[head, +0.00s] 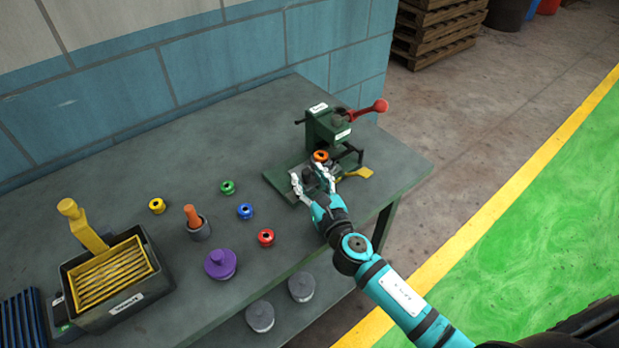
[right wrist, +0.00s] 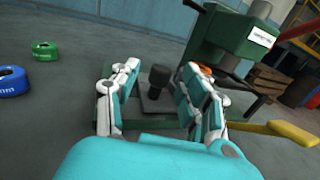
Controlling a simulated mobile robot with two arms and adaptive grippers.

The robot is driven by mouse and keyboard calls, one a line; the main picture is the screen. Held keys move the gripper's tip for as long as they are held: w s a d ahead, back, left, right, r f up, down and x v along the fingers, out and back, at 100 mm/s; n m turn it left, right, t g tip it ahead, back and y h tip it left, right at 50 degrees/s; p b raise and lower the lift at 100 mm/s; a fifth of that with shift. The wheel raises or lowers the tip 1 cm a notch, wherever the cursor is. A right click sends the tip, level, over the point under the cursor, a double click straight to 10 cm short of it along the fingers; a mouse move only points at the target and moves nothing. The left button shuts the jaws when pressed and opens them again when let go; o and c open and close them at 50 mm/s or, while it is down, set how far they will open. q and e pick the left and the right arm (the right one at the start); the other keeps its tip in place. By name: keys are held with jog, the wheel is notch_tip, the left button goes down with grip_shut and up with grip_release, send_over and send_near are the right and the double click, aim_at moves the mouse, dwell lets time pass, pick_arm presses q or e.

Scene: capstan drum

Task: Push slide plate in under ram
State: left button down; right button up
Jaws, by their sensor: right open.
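The green press (head: 324,129) with a red-knobbed lever (head: 378,107) stands on its base near the bench's right end. Its body also shows in the right wrist view (right wrist: 232,38). The slide plate (right wrist: 153,106) is a dark grey plate with a black upright knob (right wrist: 158,79), in front of the press body. An orange ring (head: 320,156) shows just below the press head, partly hidden in the right wrist view (right wrist: 205,69). My right gripper (head: 313,177) is open, its fingers (right wrist: 160,75) on either side of the knob, with visible gaps. My left gripper is out of view.
Green (head: 227,188), blue (head: 245,211), red (head: 265,238) and yellow (head: 157,206) ringed pieces stand left of the press. A purple knobbed piece (head: 220,264) and a yellow-slatted bin (head: 110,275) lie farther left. A yellow tab (head: 358,173) sticks out right of the press.

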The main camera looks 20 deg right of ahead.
grip_shut()
dwell(0.4)
jog(key=d, duration=0.1)
jog(key=w+d, duration=0.1)
jog(key=d, duration=0.2)
jog(key=shift+w+d, duration=0.3)
jog(key=shift+c, duration=1.7)
grip_release()
jog(key=o, duration=0.3)
jog(key=shift+o, duration=0.2)
